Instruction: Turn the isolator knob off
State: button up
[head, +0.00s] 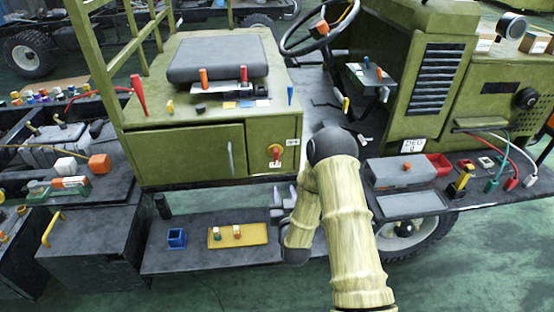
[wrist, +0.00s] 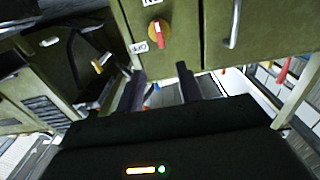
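The isolator knob (head: 276,154) has a red bar handle on a yellow disc. It sits on the front of the olive seat box, right of a cabinet door. The wrist view also shows the knob (wrist: 158,33), at top centre, with its red bar roughly upright. A small label reading OFF (wrist: 140,47) is beside it, upside down in the wrist view; another label is cut off at the top edge. My gripper (wrist: 160,70) is open and empty, its two dark fingers apart. In the head view it is below the knob, partly behind my arm.
A door handle (head: 230,158) stands left of the knob. Below is a dark step with a yellow tray (head: 238,235) and a blue holder (head: 177,238). A grey toolbox (head: 398,171) sits on the right platform. The steering wheel (head: 318,30) is above right.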

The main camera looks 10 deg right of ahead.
aim_at(277, 157)
jog(key=w+p, duration=0.3)
jog(key=w, duration=1.4)
jog(key=shift+w, duration=0.25)
grip_shut()
